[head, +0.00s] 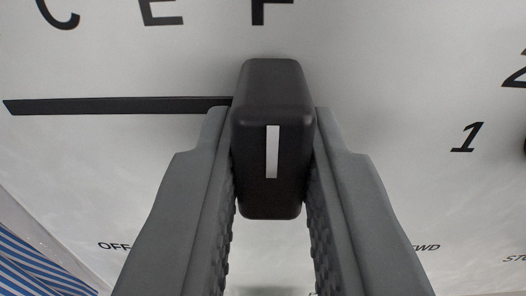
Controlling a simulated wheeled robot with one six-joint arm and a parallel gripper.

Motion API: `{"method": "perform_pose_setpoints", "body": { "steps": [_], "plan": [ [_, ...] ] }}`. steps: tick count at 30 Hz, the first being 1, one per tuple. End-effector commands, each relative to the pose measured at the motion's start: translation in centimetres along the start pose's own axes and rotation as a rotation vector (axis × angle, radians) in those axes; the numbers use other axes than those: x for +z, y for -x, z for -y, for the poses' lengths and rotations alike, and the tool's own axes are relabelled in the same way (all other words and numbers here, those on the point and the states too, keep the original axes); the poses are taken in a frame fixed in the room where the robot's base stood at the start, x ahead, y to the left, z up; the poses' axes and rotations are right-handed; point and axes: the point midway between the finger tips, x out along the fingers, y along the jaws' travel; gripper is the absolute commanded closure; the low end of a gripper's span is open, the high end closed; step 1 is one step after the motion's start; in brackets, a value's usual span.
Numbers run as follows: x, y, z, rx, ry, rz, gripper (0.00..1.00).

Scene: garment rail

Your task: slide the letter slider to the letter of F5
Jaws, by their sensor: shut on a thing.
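The letter slider (270,95) is a black block with a white line on its face. My gripper (272,165) is shut on the slider, with one grey finger against each side. The slider sits at the right end of the visible part of a dark horizontal slot (120,106). The letter F (271,12) is just above the slider, roughly in line with its white line, and is cut by the top edge. The letter E (161,12) and what looks like a C (58,14) stand to its left. The slider hides the slot behind it.
The panel (400,70) is pale. The numbers 1 (467,137) and 2 (515,78) are at the right, with a dark part at the right edge. An OFF label (114,246) is lower left. Blue-striped cloth (30,265) shows in the lower left corner.

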Motion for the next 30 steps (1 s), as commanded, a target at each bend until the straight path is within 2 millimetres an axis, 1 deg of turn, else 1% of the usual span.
{"method": "perform_pose_setpoints", "body": {
  "steps": [2, 3, 5, 6, 14, 17, 22, 30],
  "plan": [
    [0.0, 0.0, -0.2, 0.002, 0.0, 0.0, 1.0],
    [0.0, 0.0, -0.2, 0.003, 0.0, 0.0, 0.74],
    [0.0, 0.0, -0.2, 0.002, 0.0, 0.0, 0.62],
    [0.0, 0.0, -0.2, 0.002, 0.0, 0.0, 0.6],
    [0.0, 0.1, -0.1, 0.001, 0.0, 0.0, 0.6],
    [-0.1, 0.5, -0.1, 0.001, 0.0, -0.001, 0.6],
    [-0.1, 2.3, -0.1, 0.001, 0.0, -0.001, 0.6],
    [-0.1, 6.7, -0.2, 0.002, 0.0, -0.001, 0.6]
  ]
}}
